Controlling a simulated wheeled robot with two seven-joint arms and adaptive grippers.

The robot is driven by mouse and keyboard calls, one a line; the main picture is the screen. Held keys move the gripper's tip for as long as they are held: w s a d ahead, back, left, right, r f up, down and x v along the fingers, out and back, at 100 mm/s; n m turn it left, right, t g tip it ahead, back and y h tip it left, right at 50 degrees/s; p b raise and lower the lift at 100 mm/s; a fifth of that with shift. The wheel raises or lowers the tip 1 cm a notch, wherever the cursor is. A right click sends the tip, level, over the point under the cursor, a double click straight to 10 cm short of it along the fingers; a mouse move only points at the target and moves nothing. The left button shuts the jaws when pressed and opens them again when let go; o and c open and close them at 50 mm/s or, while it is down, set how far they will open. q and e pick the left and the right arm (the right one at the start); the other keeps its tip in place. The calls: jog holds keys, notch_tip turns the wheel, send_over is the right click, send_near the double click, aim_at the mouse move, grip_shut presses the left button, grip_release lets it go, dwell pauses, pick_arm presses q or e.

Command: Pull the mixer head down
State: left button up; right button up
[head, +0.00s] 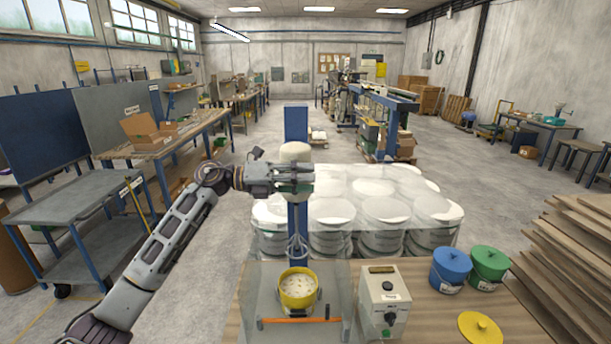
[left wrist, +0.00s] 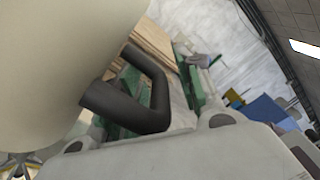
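The mixer stands at the middle of the head view, with a blue column (head: 296,122) and a cream rounded head (head: 295,152). The head is raised high, and a wire whisk (head: 297,247) hangs below it. A yellow bowl (head: 297,290) with pale contents sits under the whisk. My left gripper (head: 300,178) is right at the front of the mixer head and covers its lower part. In the left wrist view the cream head (left wrist: 55,60) fills the left side, with a black bent bar (left wrist: 152,105) beside it. Finger closure is unclear. My right gripper is not in view.
A control box (head: 384,300) stands right of the bowl on the wooden bench. Blue (head: 451,268) and green (head: 490,266) lidded tubs and a yellow lid (head: 480,329) are further right. Wrapped white buckets (head: 380,212) stand behind.

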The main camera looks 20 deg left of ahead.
pick_arm(q)
jog(key=shift+w+d, duration=0.1)
jog(key=shift+d, duration=0.15)
grip_shut()
dwell(0.3)
